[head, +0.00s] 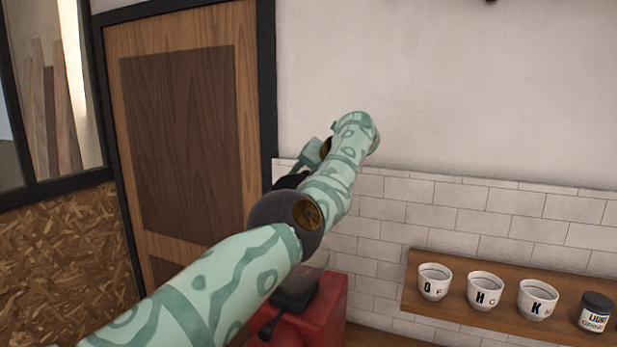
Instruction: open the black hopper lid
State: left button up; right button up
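A red machine (325,318) stands low in the middle of the head view, with a black part (297,295) on top and a clear hopper (316,259) above that. My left arm crosses in front and hides most of the hopper. A small dark shape (289,181) shows behind my arm above the hopper. I cannot tell whether it is the black lid or part of my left gripper. The arm's far end bends over to the left just above it. The fingertips are not clear, so open or shut cannot be told. My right gripper is out of view.
A wooden shelf (408,300) on the tiled wall at right holds lettered white cups (434,283) and a dark-lidded jar (595,313). A wooden door (180,130) is behind at left. The wall above the tiles is bare.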

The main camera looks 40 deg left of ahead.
pick_arm(q)
jog(key=b+v, duration=0.1)
jog(key=v, duration=0.4)
jog(key=shift+d+r, duration=0.2)
jog(key=p+v, duration=0.2)
jog(key=v, duration=0.8)
jog(key=shift+d+r, duration=0.2)
jog(key=shift+d, duration=0.15)
